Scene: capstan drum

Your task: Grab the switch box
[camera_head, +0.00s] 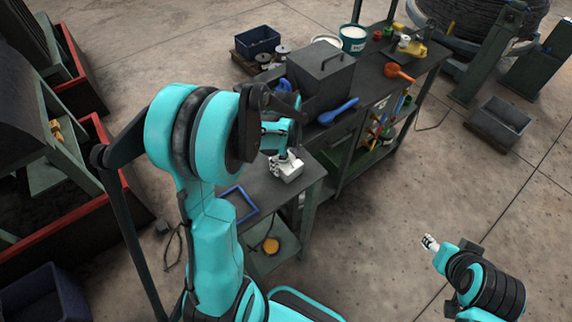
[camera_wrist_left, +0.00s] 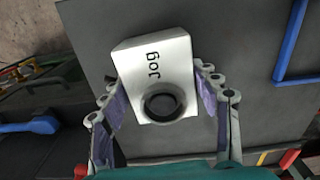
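The switch box (camera_wrist_left: 155,75) is a small white box with the black word "jog" and a round black-ringed button. In the head view the box (camera_head: 288,169) is at the dark table's right part, under my left gripper (camera_head: 279,163). In the left wrist view the fingers of my left gripper (camera_wrist_left: 158,88) stand on either side of the box, their tips close against its sides. I cannot tell whether they press on it or whether it is off the table. My right gripper (camera_head: 430,243) is at the lower right, over the floor, away from the box; its fingers are too small to read.
A blue square frame (camera_head: 238,203) lies on the table (camera_head: 312,168). The workbench beyond holds a dark grey box (camera_head: 321,75), a blue tool (camera_head: 338,111) and an orange ladle (camera_head: 398,71). A lower shelf carries an orange item (camera_head: 271,245).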

